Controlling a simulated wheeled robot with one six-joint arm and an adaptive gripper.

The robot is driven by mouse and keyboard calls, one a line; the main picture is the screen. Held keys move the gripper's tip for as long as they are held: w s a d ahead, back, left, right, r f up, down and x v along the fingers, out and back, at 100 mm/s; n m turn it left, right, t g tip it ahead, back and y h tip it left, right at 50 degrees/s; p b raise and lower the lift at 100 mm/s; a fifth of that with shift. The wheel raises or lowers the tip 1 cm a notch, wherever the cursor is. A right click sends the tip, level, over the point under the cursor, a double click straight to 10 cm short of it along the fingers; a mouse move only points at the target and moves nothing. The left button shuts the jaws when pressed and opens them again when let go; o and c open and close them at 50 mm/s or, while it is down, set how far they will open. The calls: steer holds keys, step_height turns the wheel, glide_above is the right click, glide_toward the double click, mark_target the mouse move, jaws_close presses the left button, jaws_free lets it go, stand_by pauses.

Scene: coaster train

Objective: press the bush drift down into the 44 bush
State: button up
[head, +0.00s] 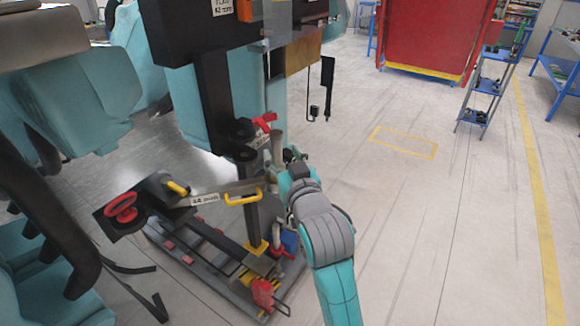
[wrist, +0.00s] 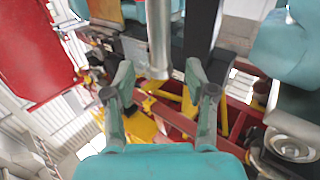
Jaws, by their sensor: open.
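A grey metal cylinder that looks like the bush drift (wrist: 159,38) stands out ahead of my gripper (wrist: 160,88) in the wrist view. It lies in line with the gap between the fingers. My gripper is open, with one finger on each side and nothing between the pads. In the head view a grey upright cylinder (head: 277,148) shows beside my gripper (head: 288,158), close to the dark column. A white label starting with "44" (head: 205,199) sits on the dark arm of the rig. The bush itself I cannot make out, and I cannot tell whether the drift touches it.
A dark column (head: 215,100) rises just left of my gripper. A yellow handle (head: 243,197) and a red handwheel (head: 122,207) sit on the rig. Teal seats (head: 65,100) crowd the left. Open floor (head: 400,210) lies to the right, before a blue shelf stand (head: 487,90).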

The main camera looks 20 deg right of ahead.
mark_target(278, 146)
steer(key=shift+w+d, duration=0.1)
steer(key=shift+w, duration=2.75)
jaws_close()
